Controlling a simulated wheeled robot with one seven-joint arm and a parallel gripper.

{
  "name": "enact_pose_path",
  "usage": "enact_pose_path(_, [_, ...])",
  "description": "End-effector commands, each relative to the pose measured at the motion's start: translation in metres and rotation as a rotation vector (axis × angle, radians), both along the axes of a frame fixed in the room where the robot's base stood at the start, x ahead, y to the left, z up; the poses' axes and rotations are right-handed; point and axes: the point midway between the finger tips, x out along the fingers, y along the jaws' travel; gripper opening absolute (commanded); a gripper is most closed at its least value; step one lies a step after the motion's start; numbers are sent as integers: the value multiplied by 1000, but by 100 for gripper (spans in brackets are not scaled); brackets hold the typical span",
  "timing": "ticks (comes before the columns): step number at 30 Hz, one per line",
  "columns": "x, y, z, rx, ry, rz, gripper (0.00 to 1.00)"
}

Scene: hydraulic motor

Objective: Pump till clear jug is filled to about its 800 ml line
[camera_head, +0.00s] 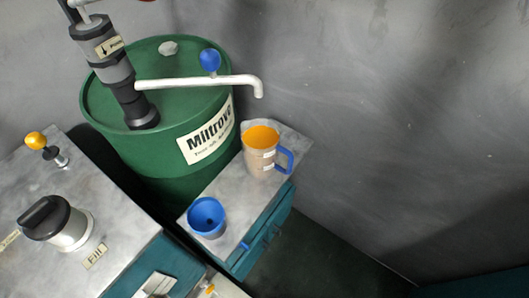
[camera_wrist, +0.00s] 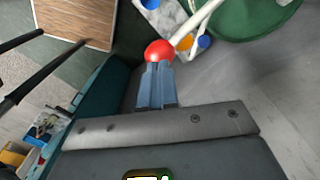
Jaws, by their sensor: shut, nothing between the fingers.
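The clear jug (camera_head: 260,160) stands on a small grey-topped cabinet. It has a blue handle and orange liquid in it; its marks are too small to read. The pump (camera_head: 105,60) rises from a green drum (camera_head: 185,125). My gripper (camera_wrist: 157,70) is shut and empty in the wrist view. Its fingertips are at a red ball (camera_wrist: 158,51) on a white rod; whether they touch it is unclear. My gripper is outside the head view.
A blue cup-like vessel (camera_head: 207,217) stands on the same small cabinet (camera_head: 228,185) as the jug. At left, a larger cabinet (camera_head: 85,245) carries a black knob (camera_head: 45,217), an orange-tipped lever (camera_head: 37,141) and a "Fill" label. The wall is grey; floor right of the small cabinet is clear.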

Motion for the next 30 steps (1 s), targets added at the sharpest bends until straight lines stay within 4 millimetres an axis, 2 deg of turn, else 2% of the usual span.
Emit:
enact_pose_path(15, [0,0,40,0,0,-1,0])
enact_pose_path(30, [0,0,40,0,0,0,0])
